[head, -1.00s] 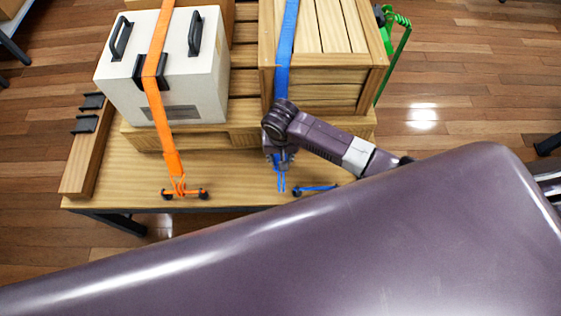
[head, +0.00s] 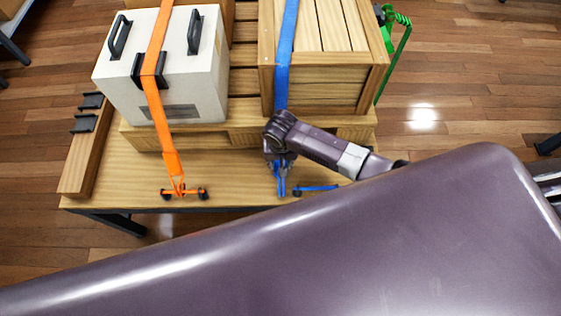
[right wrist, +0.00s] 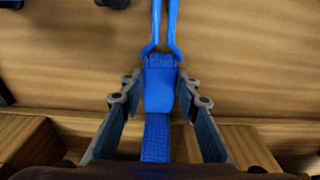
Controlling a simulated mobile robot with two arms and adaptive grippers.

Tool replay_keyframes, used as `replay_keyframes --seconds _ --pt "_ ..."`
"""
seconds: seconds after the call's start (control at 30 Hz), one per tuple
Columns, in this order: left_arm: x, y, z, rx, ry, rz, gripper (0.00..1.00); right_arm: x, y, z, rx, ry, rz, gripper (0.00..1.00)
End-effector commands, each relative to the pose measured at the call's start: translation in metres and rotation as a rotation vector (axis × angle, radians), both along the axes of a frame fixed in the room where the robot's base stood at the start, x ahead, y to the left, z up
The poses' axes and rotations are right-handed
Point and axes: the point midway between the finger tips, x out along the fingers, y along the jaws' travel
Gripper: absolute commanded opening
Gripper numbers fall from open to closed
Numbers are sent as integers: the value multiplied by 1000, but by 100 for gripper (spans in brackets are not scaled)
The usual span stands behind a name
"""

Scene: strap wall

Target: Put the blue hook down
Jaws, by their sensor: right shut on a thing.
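The blue hook (head: 281,185) is a forked blue wire piece at the lower end of the blue strap (head: 286,50). In the head view it hangs over the front of the wooden table, just left of a blue bar (head: 318,188). My right gripper (head: 279,160) is at the strap end just above the hook. In the right wrist view the gripper (right wrist: 160,88) is shut on the blue sewn end, one finger on each side, with the hook's two prongs (right wrist: 160,30) reaching away past the fingertips. Whether the hook touches the table is unclear. My left gripper is not in view.
An orange strap (head: 155,80) runs over a white case (head: 180,75) to an orange-and-black fitting (head: 184,191). A wooden crate (head: 320,80) stands behind my right gripper on a pallet. A green strap piece (head: 395,50) is at the right.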

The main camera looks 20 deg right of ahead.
Motion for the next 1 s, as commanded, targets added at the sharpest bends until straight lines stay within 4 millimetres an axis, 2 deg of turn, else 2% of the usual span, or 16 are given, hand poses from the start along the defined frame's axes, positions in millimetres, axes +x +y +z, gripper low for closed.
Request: replay_keyframes --seconds 0.03,0.17,0.2,0.43,0.57,0.67,1.0 --pt "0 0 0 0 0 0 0 0 0 0 0 1 0 32" --pt "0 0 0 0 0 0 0 -1 0 -1 -1 1 0 46" --pt "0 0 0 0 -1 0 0 -1 0 -1 -1 1 0 47" --pt "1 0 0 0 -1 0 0 -1 0 0 -1 1 0 47" --pt "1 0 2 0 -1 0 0 0 -1 8 -1 -1 0 47" --pt "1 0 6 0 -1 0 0 -1 0 23 1 0 1 47" --pt "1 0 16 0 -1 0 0 -8 3 97 2 -2 0 47"
